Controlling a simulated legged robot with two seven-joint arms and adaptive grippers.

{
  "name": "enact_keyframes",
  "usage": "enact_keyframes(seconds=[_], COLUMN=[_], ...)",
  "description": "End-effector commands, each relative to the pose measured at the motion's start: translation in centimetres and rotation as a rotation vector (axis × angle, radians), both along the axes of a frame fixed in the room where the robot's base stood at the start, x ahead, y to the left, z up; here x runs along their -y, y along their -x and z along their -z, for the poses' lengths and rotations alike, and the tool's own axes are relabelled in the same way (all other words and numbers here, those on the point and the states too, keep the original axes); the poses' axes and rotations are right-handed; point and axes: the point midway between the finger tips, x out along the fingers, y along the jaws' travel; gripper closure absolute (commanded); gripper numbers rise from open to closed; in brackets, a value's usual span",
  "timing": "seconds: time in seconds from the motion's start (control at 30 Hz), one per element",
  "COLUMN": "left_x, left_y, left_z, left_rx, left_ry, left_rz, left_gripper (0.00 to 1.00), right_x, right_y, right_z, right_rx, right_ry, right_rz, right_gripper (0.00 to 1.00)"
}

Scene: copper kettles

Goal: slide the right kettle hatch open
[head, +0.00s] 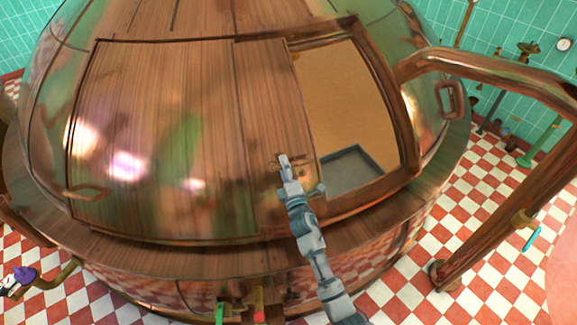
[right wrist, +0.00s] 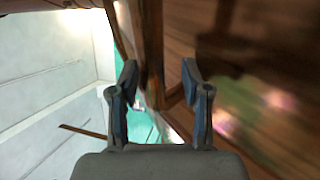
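The copper kettle (head: 40,130) fills much of the head view. The right hatch (head: 266,95) is a brown panel that stands to the left of a rectangular opening (head: 348,90), through which a tan inside and a grey-blue shape show. My right gripper (head: 283,160) is at the lower right part of this hatch, close to its edge and a small handle. In the right wrist view, its two fingers (right wrist: 160,95) are apart, with a brown edge (right wrist: 152,60) showing between or beyond them. I cannot tell whether they touch it. My left gripper is not in view.
A left panel (head: 150,130) with a handle (head: 88,192) covers the kettle's left side. A wide ledge (head: 180,252) rings the kettle. A thick copper pipe (head: 490,66) arches at the right. The checkered floor (head: 480,205) lies around.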

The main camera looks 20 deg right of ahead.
Motion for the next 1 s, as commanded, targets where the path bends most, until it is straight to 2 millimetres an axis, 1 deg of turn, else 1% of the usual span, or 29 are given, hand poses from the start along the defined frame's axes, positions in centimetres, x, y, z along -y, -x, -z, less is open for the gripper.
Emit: enact_keyframes(seconds=[0.03, 0.07, 0.17, 0.27, 0.5, 0.6, 0.7, 0.83, 1.0], left_x=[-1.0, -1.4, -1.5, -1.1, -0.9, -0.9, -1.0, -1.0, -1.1], left_y=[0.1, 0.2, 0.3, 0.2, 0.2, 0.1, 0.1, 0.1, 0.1], left_z=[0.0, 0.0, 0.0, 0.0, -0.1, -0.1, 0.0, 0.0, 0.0], left_rx=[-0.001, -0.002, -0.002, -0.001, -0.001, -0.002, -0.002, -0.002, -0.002], left_ry=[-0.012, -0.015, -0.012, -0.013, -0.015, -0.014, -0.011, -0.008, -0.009], left_rz=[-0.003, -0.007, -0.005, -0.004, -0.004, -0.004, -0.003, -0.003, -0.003], left_gripper=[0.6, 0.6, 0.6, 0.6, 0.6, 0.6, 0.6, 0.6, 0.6], right_x=[-0.2, -0.2, 0.0, 0.4, 1.5, 1.5, 1.4, 1.3, 1.3], right_y=[0.0, 0.1, 0.7, 2.3, 7.5, 9.2, 10.4, 11.3, 11.5], right_z=[-0.1, -0.1, 0.1, 0.7, 2.3, 2.8, 3.2, 3.3, 3.3], right_rx=[0.001, 0.002, 0.002, 0.002, -0.002, -0.002, -0.004, -0.003, -0.002], right_ry=[0.0, 0.0, -0.003, -0.01, -0.016, -0.014, -0.014, -0.012, -0.012], right_rz=[-0.001, -0.001, -0.004, -0.007, -0.003, -0.001, 0.0, 0.0, 0.0], right_gripper=[0.53, 0.53, 0.53, 0.53, 0.53, 0.53, 0.53, 0.53, 0.53])
